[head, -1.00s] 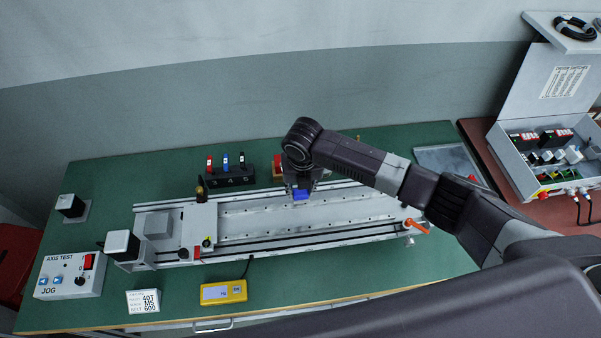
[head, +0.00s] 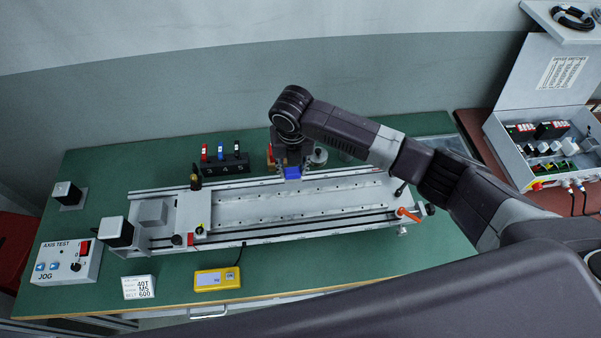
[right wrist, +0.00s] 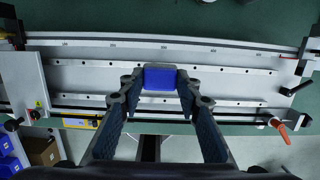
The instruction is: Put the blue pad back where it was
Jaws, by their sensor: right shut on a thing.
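The blue pad (head: 292,173) is a small blue block. My right gripper (head: 290,166) is shut on it and holds it over the far rail of the gantry (head: 280,208). In the right wrist view the pad (right wrist: 160,78) sits between the two fingertips of the right gripper (right wrist: 158,85), with the gantry bed behind it. I cannot tell the pad's exact height above the rail. My left gripper is not in view.
A black rack (head: 226,163) with red, blue and white-topped tools stands behind the gantry. The sliding carriage (head: 196,215) is at the gantry's left. An orange lever (head: 409,214) sticks out at its right end. A yellow meter (head: 221,279) lies in front.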

